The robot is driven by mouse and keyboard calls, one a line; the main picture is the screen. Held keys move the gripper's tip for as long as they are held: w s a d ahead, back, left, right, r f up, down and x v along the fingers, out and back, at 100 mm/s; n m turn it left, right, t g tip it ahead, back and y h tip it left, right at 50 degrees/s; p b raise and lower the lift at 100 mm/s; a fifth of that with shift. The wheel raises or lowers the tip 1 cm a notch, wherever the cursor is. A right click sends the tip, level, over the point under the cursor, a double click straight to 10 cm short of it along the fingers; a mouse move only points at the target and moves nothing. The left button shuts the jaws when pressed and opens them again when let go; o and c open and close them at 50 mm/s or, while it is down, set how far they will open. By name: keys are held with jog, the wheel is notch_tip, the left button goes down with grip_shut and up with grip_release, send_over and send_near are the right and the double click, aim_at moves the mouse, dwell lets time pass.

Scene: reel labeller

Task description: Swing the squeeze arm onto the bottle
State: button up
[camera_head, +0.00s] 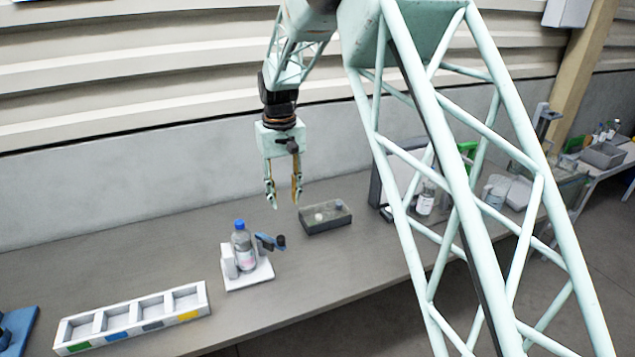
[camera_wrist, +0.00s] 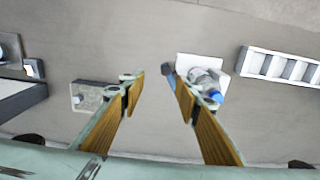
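A clear bottle with a blue cap (camera_head: 243,248) stands upright on a small white labeller base (camera_head: 250,277). The bottle also shows in the wrist view (camera_wrist: 205,82), partly hidden by a finger. The blue squeeze arm (camera_head: 266,241) with a dark round end sticks out to the right of the bottle, swung away from it. In the wrist view its dark end (camera_wrist: 168,69) shows beside the right fingertip. My gripper (camera_head: 283,203) is open and empty, pointing down above the table, up and to the right of the bottle. Its two fingers are wide apart in the wrist view (camera_wrist: 158,80).
A grey open tray (camera_head: 327,228) with small items lies right of the base. A white bin with several coloured compartments (camera_head: 135,318) stands to the left. A blue item (camera_head: 16,330) lies at the far left. The tabletop between tray and base is clear.

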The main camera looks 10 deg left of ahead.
jog(key=s+d+r+m+b, duration=0.1)
jog(key=s+d+r, duration=0.3)
jog(key=d+r, duration=0.5)
jog(key=shift+s+d+r+t+b, duration=0.25)
jog(key=shift+d+b, duration=0.35)
jog(key=shift+d, duration=0.3)
dwell(0.4)
jog(key=s+d+r+m+t+b, duration=0.1)
jog(key=s+d+r+b, duration=0.3)
jog(key=s+d, duration=0.6)
jog(key=s+d+r+m+t+b, duration=0.1)
jog(key=s+d+r+m, duration=0.1)
jog(key=s+d+r, duration=0.65)
jog(key=s+d+f+b, duration=0.1)
jog(key=s+d+f, duration=0.2)
jog(key=s, duration=0.6)
jog(key=s+d+f+m+t+b, duration=0.1)
jog(key=s+d, duration=0.4)
jog(key=s, duration=0.5)
jog(key=s+d+f+m+b, duration=0.1)
jog(key=s+d+f+b, duration=0.2)
jog(key=s, duration=0.6)
notch_tip(320, 180, down, 3)
jog(key=shift+s+d+r, duration=0.15)
jog(key=shift+s+d, duration=0.2)
jog(key=shift+d, duration=0.7)
